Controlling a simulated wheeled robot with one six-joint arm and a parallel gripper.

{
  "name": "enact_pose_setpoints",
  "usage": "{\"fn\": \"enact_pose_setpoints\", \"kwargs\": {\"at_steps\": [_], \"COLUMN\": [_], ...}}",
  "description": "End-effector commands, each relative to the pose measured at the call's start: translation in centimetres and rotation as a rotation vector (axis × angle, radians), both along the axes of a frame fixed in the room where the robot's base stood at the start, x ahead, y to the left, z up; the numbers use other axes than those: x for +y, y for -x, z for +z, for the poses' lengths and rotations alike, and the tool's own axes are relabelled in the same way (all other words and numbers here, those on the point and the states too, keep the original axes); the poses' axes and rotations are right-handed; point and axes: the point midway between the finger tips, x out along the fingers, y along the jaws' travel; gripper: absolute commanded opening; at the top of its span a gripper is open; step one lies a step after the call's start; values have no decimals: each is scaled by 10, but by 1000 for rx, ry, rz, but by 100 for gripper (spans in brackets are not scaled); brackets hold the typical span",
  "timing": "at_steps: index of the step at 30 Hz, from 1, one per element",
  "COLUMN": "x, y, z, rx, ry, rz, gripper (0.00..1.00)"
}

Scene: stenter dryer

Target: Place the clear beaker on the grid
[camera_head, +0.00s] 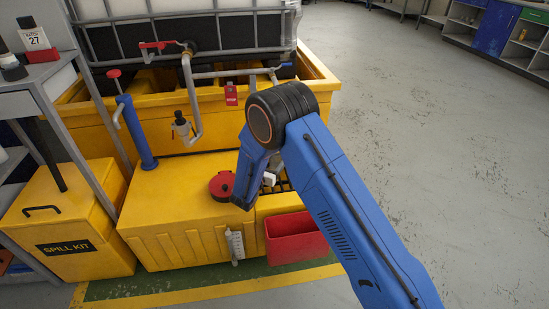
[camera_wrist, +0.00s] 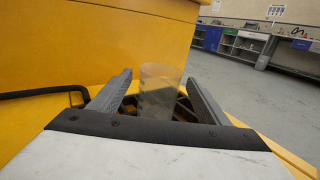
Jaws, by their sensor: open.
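The clear beaker (camera_wrist: 160,88) stands upright between the two fingers of my gripper (camera_wrist: 158,78) in the wrist view. The fingers are spread, with a gap on each side of the beaker. Its lower part is hidden behind the gripper body. The dark grid (camera_wrist: 183,107) shows around and behind the beaker's base; I cannot tell for sure that the base touches it. In the head view, my arm hides most of my gripper and the beaker. A strip of the dark grid (camera_head: 284,187) shows in the yellow deck beside my wrist.
A red-lidded opening (camera_head: 222,184) sits on the yellow box left of my wrist. A red bin (camera_head: 294,238) hangs on the front. A blue pump (camera_head: 136,130), a valve pipe and a yellow spill kit box (camera_head: 68,225) stand left. The floor at right is clear.

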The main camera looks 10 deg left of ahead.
Motion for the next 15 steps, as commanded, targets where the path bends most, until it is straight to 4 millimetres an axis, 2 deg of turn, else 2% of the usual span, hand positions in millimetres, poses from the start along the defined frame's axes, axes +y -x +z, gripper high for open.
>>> {"fn": "enact_pose_setpoints", "kwargs": {"at_steps": [9, 15], "x": [22, 32], "y": [57, 87], "z": [0, 0], "rx": [0, 1], "ry": [1, 1], "rz": [4, 2], "gripper": [70, 70]}}
